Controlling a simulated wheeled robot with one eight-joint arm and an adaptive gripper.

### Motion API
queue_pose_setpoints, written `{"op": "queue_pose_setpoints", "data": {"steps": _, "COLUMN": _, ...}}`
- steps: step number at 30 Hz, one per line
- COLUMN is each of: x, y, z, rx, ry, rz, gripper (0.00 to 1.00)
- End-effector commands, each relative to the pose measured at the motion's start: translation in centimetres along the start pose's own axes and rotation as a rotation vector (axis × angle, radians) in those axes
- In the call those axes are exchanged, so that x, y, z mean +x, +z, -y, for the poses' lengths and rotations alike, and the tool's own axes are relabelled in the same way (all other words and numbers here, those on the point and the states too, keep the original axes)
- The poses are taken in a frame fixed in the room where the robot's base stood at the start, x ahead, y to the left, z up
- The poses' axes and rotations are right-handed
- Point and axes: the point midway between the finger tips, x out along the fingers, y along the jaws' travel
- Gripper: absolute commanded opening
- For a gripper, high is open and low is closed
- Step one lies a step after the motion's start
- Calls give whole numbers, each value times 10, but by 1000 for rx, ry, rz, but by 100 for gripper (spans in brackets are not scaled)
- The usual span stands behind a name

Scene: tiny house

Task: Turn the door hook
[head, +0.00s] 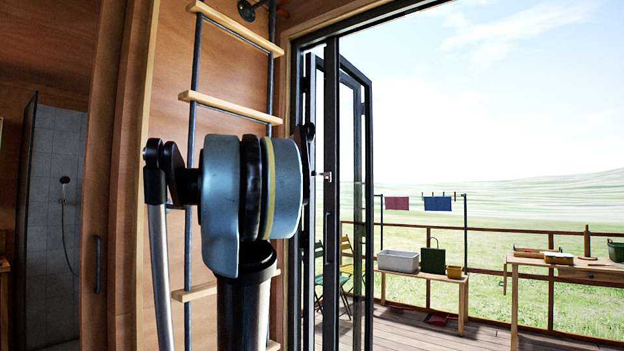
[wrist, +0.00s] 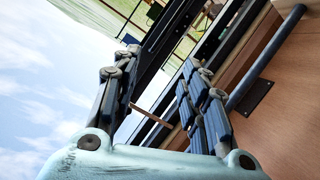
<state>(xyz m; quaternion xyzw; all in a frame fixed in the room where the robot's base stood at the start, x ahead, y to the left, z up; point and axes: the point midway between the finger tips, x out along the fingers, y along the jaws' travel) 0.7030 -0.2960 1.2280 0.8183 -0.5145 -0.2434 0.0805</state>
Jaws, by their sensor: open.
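No door hook can be made out for sure. In the head view a small pale fitting (head: 327,176) sits on the dark edge of the folded glass door (head: 331,215); I cannot tell whether it is the hook. My gripper (wrist: 160,60) is open in the wrist view, its two dark jointed fingers apart, with the dark door frame running behind them. A thin brown bar (wrist: 150,115) shows between the fingers; I cannot tell what it is or whether they touch it. In the head view my own arm covers most of the gripper.
A ladder with wooden rungs (head: 232,107) and dark rails stands on the wooden wall, close behind my arm. A dark tube (wrist: 266,58) runs near the right finger. The doorway opens onto a deck (head: 410,330) with a railing, a bench (head: 450,285) and a table (head: 520,264).

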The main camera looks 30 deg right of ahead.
Motion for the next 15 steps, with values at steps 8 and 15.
{"op": "queue_pose_setpoints", "data": {"steps": 8, "x": 28, "y": -138, "z": -18, "rx": 81, "ry": 91, "rz": -241, "gripper": 41}}
{"op": "queue_pose_setpoints", "data": {"steps": 15, "x": 37, "y": -172, "z": -21, "rx": 96, "ry": 104, "rz": -305, "gripper": 41}}
